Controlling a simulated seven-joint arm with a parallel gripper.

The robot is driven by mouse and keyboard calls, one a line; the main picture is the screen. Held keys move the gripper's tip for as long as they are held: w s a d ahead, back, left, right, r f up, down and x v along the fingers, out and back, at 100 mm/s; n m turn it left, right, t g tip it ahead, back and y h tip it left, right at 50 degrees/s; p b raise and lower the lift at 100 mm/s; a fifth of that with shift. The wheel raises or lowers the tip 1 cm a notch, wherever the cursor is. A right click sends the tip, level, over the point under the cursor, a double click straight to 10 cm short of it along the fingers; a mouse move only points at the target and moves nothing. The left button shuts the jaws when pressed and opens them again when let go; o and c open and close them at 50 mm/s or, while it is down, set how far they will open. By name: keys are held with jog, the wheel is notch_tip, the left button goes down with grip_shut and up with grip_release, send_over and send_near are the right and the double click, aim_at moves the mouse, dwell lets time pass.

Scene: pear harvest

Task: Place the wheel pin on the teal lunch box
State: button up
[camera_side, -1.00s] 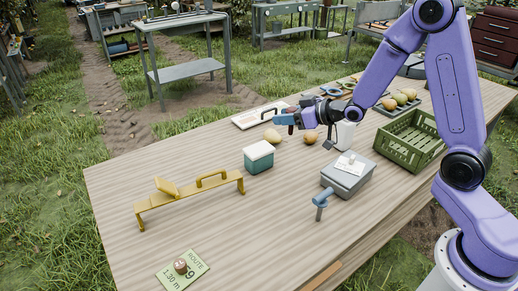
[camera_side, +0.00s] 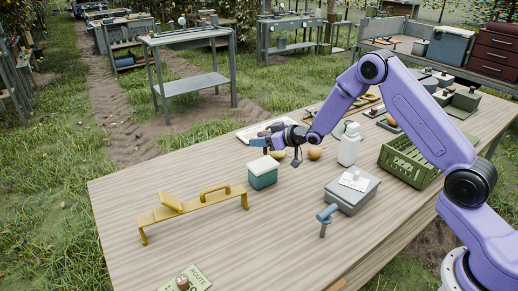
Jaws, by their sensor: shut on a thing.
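The teal lunch box (camera_side: 262,180) has a white lid and stands upright near the middle of the table. My gripper (camera_side: 260,141) is just behind and above its lid in the picture, pointing left. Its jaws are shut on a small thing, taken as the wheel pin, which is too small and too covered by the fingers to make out. I cannot tell the height of the jaws above the lid.
A grey box (camera_side: 352,192) and a blue-handled tool (camera_side: 326,216) are to the right, with a white bottle (camera_side: 350,147) and green crate (camera_side: 408,166) behind. Fruit lies near my gripper.

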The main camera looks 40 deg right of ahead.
aim_at(264, 149)
jog(key=shift+w+f, duration=0.3)
jog(key=shift+f, duration=0.05)
jog(key=shift+w+f, duration=0.2)
jog(key=shift+f, duration=1.55)
jog(key=shift+f, duration=0.15)
jog(key=o, duration=1.1)
